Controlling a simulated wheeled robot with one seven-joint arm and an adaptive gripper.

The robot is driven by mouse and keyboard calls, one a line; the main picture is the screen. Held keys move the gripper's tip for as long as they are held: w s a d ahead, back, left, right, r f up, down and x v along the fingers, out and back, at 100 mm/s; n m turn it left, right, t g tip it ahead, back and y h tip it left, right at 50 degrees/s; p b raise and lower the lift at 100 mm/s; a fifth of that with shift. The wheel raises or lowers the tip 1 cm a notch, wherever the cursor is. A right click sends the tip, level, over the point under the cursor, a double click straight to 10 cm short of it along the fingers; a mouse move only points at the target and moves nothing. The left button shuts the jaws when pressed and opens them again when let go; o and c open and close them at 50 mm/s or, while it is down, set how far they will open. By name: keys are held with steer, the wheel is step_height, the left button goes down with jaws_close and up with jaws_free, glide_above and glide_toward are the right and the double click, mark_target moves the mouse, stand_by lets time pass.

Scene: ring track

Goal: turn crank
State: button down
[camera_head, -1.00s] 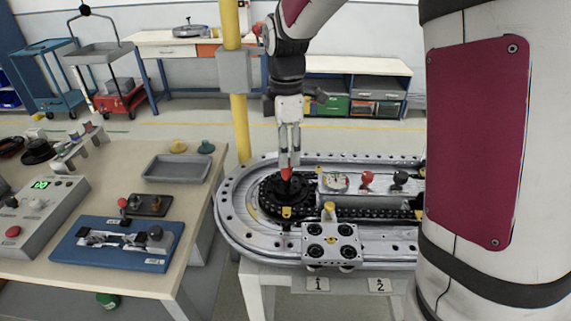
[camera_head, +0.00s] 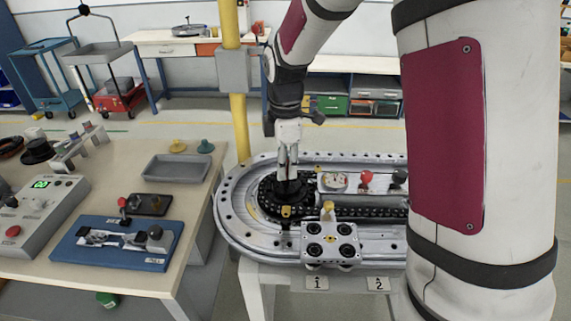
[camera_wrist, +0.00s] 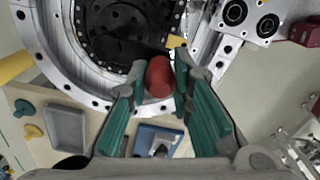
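The crank is a dark arm with a red knob, on the round black sprocket (camera_head: 268,197) at the left end of the ring track. My gripper (camera_head: 288,181) points down over it. In the wrist view the red knob (camera_wrist: 159,77) sits between the two green-padded fingers of my gripper (camera_wrist: 160,75), which appear to press on it from both sides. In the head view the fingers hide the knob. The crank's dark arm (camera_wrist: 125,48) shows beyond the knob in the wrist view.
A carriage plate (camera_head: 330,243) with black round parts stands at the track's front, close right of the crank. A red knob (camera_head: 366,177) and a black knob stand on the track's centre. A workbench (camera_head: 107,238) with a grey tray (camera_head: 177,168) is at left.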

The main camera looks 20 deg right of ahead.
steer(key=shift+d+n, duration=0.15)
steer(key=shift+n, duration=0.15)
steer(key=shift+w+d+n+p, duration=0.1)
steer(key=shift+d+n+p, duration=0.75)
steer(key=shift+n, duration=0.7)
steer(key=shift+s+d+n+p, duration=0.1)
steer(key=shift+d+n+p, duration=0.7)
steer(key=shift+n, duration=0.8)
steer(key=shift+w+d+n+p, duration=0.1)
steer(key=shift+d+n+p, duration=0.75)
steer(key=shift+n, duration=0.7)
steer(key=shift+a, duration=0.15)
steer(key=c, duration=1.4)
jaws_free()
